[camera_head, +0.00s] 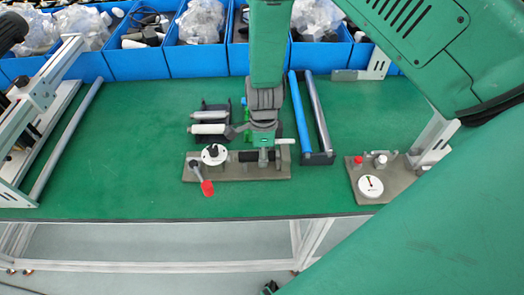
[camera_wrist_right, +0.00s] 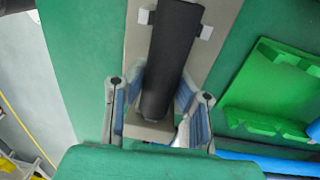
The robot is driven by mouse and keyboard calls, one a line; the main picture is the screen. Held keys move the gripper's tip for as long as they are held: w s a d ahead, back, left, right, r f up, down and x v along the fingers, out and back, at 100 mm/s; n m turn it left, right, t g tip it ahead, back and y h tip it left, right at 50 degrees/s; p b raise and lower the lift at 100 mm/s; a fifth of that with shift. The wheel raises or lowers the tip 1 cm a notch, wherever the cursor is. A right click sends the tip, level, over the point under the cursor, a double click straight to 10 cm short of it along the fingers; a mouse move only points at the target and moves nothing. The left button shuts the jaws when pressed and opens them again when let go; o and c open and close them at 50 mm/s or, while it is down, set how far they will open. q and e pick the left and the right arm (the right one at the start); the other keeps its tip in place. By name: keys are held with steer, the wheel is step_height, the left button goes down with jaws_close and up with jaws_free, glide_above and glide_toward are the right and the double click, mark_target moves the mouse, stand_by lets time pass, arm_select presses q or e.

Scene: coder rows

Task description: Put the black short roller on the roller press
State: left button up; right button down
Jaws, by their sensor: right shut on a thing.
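The black short roller (camera_wrist_right: 172,55) is between the fingers of my right gripper (camera_wrist_right: 158,103) in the right wrist view; the gripper is shut on it. In the head view my right gripper (camera_head: 262,143) points down over the right part of the roller press (camera_head: 240,174), hiding much of the roller (camera_head: 249,156). The press is a grey-brown plate with a white round dial and a red-tipped lever. In the wrist view the roller lies over the plate (camera_wrist_right: 222,20), between small white blocks. Whether it touches the press cannot be told. My left gripper is not in view.
A rack with white rollers (camera_head: 208,128) stands just behind the press. Long blue and grey rollers (camera_head: 298,110) lie to its right. Another plate with a dial (camera_head: 370,186) sits further right. Blue bins (camera_head: 135,62) line the back. Green table (camera_head: 110,170) left of the press is clear.

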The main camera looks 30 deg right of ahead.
steer(key=shift+f, duration=0.25)
stand_by(0.4)
steer(key=c, duration=1.3)
jaws_free()
steer(key=shift+r, duration=0.1)
step_height(320, 180, up, 12)
steer(key=shift+w+d+f, duration=0.2)
steer(key=shift+w+d, duration=0.05)
steer(key=shift+w, duration=0.2)
